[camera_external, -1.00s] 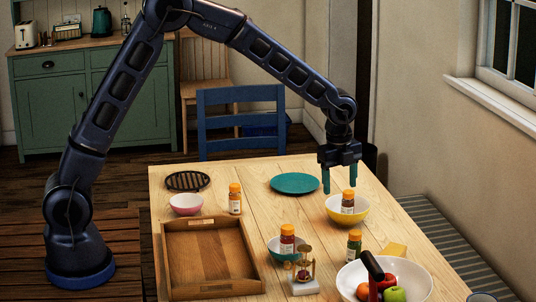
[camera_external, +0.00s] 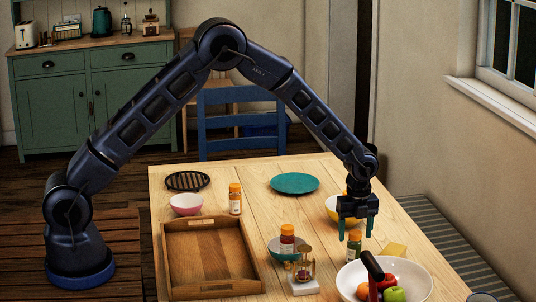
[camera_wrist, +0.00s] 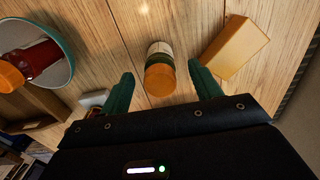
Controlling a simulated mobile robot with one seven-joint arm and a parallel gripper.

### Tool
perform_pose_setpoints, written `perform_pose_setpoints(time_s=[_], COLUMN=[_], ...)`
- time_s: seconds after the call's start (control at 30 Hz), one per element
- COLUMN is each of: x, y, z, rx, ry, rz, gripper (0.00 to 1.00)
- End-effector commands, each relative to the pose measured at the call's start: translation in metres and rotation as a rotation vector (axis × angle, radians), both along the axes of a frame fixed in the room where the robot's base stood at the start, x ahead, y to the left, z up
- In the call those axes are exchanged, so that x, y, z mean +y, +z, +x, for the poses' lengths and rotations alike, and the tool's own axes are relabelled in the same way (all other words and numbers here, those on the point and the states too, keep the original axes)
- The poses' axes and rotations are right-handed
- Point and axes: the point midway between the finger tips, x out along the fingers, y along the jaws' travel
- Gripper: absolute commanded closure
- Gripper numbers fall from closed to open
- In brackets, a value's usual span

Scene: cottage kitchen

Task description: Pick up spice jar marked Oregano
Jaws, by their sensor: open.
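Several spice jars with orange lids are on the table; I cannot read their labels. A jar with dark green contents (camera_external: 354,244) stands upright on the table, directly below my gripper (camera_external: 356,231). In the wrist view this jar (camera_wrist: 160,70) lies between the two teal fingers of my gripper (camera_wrist: 160,76), seen from above, lid toward me. My gripper is open, pointing down; I see no contact with the jar. A red-brown jar (camera_external: 287,240) is in the teal bowl (camera_external: 274,249). A paler jar (camera_external: 235,198) stands farther back. The jar in the yellow bowl (camera_external: 333,211) is mostly hidden by my gripper.
A yellow block (camera_external: 395,252) lies close right of the green jar. A white fruit bowl (camera_external: 415,281) is in front of it. A wooden tray (camera_external: 210,250), pink bowl (camera_external: 186,204), trivet (camera_external: 187,181) and teal plate (camera_external: 295,183) are farther off.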

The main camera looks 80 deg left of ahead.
Motion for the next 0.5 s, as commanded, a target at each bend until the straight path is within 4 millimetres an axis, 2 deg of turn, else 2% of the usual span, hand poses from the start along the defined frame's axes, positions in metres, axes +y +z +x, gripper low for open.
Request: perform_pose_setpoints(time_s=[0.23,0.5], x=[-0.001,-0.003], y=[-0.016,-0.051], z=[-0.001,-0.001], rx=[0.0,0.001], ry=[0.001,0.0], rz=[0.0,0.0], gripper=[0.37,0.37])
